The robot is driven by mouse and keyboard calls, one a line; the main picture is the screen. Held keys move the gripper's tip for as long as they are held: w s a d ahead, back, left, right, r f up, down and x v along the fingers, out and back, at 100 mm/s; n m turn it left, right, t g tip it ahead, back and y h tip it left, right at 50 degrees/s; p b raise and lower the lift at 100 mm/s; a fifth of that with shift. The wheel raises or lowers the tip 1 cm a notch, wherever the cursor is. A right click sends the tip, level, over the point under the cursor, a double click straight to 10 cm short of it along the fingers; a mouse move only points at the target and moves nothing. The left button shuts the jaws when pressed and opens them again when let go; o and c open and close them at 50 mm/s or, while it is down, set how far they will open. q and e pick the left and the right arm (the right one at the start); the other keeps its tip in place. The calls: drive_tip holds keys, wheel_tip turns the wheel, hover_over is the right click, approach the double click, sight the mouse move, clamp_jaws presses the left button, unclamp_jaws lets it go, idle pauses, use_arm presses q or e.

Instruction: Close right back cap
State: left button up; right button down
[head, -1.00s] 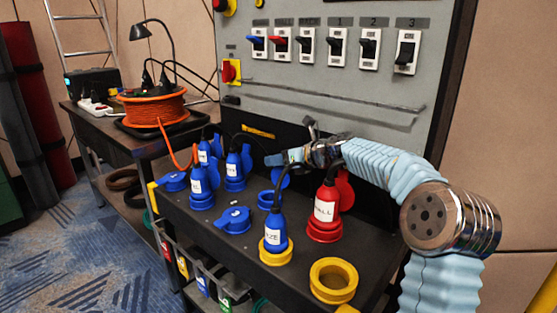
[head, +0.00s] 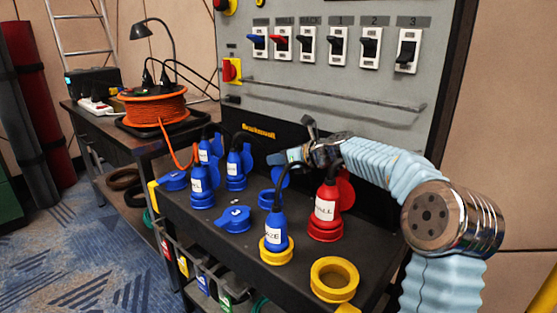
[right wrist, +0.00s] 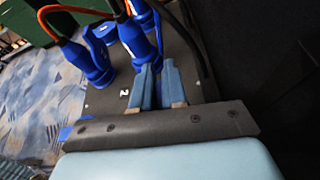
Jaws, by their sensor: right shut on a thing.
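The right back socket (head: 267,199) is a blue ring at the back of the dark bench, right of the blue plugs. My right gripper (head: 279,158) reaches in from the right above this socket and is shut on the cap's upper edge; the grip itself is hard to make out. In the right wrist view the two blue-grey fingers (right wrist: 158,87) are close together, with blue plugs just beyond them. My left gripper is not in view.
A red plug (head: 326,211) stands right of the socket and a blue plug in a yellow ring (head: 276,240) in front. A closed blue cap (head: 235,219) lies to the left. The switch panel (head: 335,85) rises behind.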

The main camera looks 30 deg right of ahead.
drive_tip(key=shift+s+a+n+t+h+b, duration=0.15)
drive_tip(key=shift+s+a+n+h+b, duration=0.1)
drive_tip(key=shift+a+n+h+b, duration=0.25)
drive_tip(key=shift+s+a+n+t+h+b, duration=0.2)
drive_tip(key=shift+s+a+n+h, duration=0.1)
drive_tip(key=shift+a+n, duration=0.35)
drive_tip(key=shift+s+a+f+n+t+h+b, duration=0.2)
drive_tip(key=shift+a+n+h+b, duration=0.15)
drive_tip(key=shift+a+n+b, duration=0.15)
drive_tip(key=shift+s+a+f+n+t+h+b, duration=0.1)
drive_tip(key=shift+s+a+n+t+h+b, duration=0.1)
drive_tip(key=shift+a+n+h+b, duration=0.3)
drive_tip(key=c, duration=1.2)
unclamp_jaws()
drive_tip(key=shift+c, duration=0.2)
drive_tip(key=shift+s, duration=0.1)
drive_tip(key=v, duration=0.7)
drive_tip(key=shift+s+r, duration=0.1)
drive_tip(key=shift+s, duration=0.05)
